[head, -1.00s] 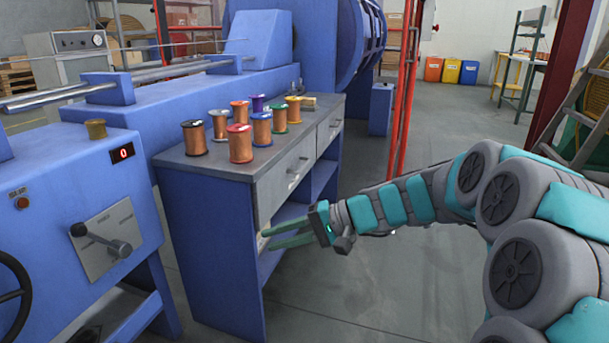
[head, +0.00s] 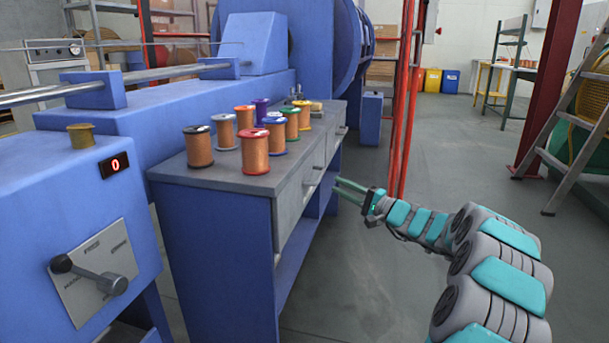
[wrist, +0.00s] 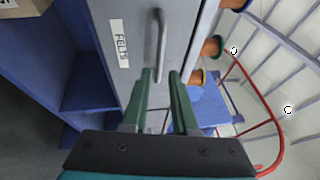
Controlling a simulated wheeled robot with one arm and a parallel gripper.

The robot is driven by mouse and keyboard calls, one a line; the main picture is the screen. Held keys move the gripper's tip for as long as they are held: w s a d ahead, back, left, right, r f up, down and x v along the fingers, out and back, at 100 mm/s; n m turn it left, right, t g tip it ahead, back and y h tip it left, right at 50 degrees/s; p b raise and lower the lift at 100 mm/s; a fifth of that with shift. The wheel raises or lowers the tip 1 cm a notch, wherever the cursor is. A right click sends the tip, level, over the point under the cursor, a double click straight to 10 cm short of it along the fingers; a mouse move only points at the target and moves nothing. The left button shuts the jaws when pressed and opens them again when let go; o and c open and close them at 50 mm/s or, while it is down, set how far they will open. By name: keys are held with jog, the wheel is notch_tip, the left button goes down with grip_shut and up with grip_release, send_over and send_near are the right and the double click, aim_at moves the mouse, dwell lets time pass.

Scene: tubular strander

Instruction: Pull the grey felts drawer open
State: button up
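The grey drawer (wrist: 125,60) with a white label reading FELTS fills the middle of the wrist view. Its metal bar handle (wrist: 160,45) stands just ahead of my fingers. My gripper (wrist: 164,75) is open, with the handle's lower end in line with the gap between the two green fingers; I cannot tell whether they touch it. In the head view my gripper (head: 337,186) points left at the bench front, a little right of a drawer handle (head: 314,184) on the nearer grey drawer (head: 294,205). That drawer looks flush with the bench.
The blue bench (head: 215,245) carries several copper wire spools (head: 253,150) on its grey top (head: 215,180). Open shelves (wrist: 90,90) lie below the drawers. Red posts (head: 405,110) stand behind my gripper. The floor (head: 380,265) right of the bench is clear.

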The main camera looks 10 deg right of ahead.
aim_at(320, 174)
jog(key=shift+x, duration=4)
jog(key=shift+f, duration=0.1)
jog(key=shift+c, duration=0.2)
grip_shut()
